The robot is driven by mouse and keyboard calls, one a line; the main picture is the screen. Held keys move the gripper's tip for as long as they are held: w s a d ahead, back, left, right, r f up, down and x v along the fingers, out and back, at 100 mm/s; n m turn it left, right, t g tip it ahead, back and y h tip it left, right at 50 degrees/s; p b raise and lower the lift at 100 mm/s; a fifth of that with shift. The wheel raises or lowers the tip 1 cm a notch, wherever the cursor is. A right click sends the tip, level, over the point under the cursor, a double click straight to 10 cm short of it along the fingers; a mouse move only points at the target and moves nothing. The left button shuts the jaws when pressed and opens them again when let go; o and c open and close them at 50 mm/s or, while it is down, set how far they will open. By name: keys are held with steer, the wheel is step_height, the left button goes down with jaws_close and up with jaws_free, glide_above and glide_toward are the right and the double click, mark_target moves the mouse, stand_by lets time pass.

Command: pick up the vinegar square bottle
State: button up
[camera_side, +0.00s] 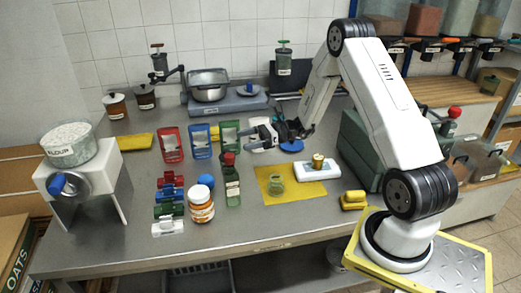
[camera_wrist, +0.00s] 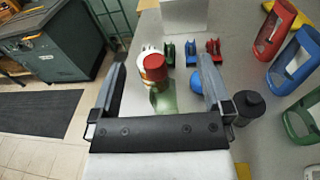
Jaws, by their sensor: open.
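A green bottle with a red cap and a pale label (camera_side: 231,188) stands upright on the grey bench; I take it for the vinegar square bottle, but its label is too small to read. In the wrist view its red cap (camera_wrist: 155,66) shows between my fingers, with green body below. My gripper (camera_side: 250,138) is open and empty, above and to the right of the bottle in the side view, apart from it. Its two dark fingers also show in the wrist view (camera_wrist: 161,72). The bottle's lower part is partly hidden there.
An orange-labelled jar (camera_side: 201,205) and a blue-topped item (camera_side: 206,181) stand close left of the bottle. Red (camera_side: 172,144), blue (camera_side: 201,141) and green (camera_side: 230,136) holders stand behind. A yellow mat (camera_side: 300,192) with a glass jar (camera_side: 276,185) lies right.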

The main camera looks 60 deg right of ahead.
steer(key=s, duration=0.2)
glide_toward(231, 174)
step_height(231, 174, down, 3)
steer(key=w, duration=0.3)
steer(key=shift+w+a+r+t, duration=0.1)
steer(key=shift+w+a+t, duration=0.1)
steer(key=shift+w+a, duration=0.3)
steer(key=shift+w+a+r+t, duration=0.1)
steer(key=shift+w+a+t, duration=0.1)
steer(key=shift+a, duration=0.5)
steer(key=shift+a, duration=0.1)
steer(key=shift+x, duration=2.5)
jaws_close()
steer(key=shift+r, duration=0.2)
